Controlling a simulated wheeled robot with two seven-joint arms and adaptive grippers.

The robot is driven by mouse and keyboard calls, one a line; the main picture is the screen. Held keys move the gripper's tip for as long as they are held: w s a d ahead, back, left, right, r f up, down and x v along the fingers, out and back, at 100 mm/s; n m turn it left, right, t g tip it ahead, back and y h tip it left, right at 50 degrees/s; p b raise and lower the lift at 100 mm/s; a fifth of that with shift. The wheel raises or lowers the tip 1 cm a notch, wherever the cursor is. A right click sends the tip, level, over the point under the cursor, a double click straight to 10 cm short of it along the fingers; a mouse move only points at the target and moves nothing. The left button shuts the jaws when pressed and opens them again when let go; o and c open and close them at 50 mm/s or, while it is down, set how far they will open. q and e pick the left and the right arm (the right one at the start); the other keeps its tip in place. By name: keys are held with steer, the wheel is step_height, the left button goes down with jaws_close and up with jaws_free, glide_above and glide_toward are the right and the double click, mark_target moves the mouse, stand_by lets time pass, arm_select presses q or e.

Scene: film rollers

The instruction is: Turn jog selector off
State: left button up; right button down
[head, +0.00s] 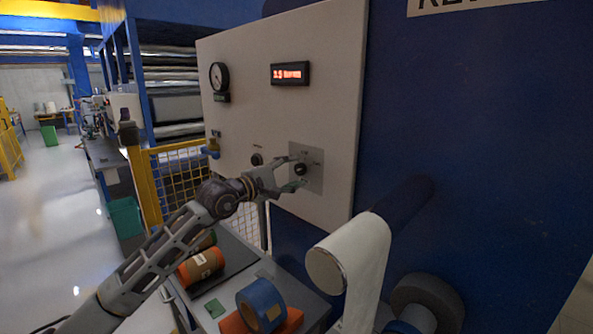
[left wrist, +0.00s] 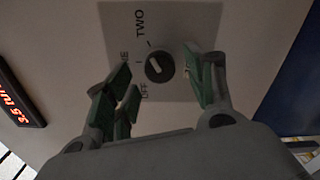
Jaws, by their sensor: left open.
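The jog selector is a round black knob (head: 301,169) on a grey square plate (head: 315,182), set in the pale panel. In the left wrist view the knob (left wrist: 160,67) bears a short white line lying aslant. Its plate reads TWO and OFF; another label is partly hidden, only its end showing beside the green finger pads. My left gripper (head: 296,172) is open in front of the plate, also in the left wrist view (left wrist: 165,82). Its fingers stand on either side of the knob with gaps to it. My right gripper is not in view.
A gauge (head: 219,77), a red-lit display (head: 290,73) and a smaller black knob (head: 257,159) are on the same panel. A white roll (head: 350,262) juts out at lower right. Orange and blue rolls (head: 262,305) lie on the table below. A yellow mesh fence (head: 180,172) stands left.

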arm_select(q)
steer(key=shift+w+d, duration=0.8)
steer(key=c, duration=1)
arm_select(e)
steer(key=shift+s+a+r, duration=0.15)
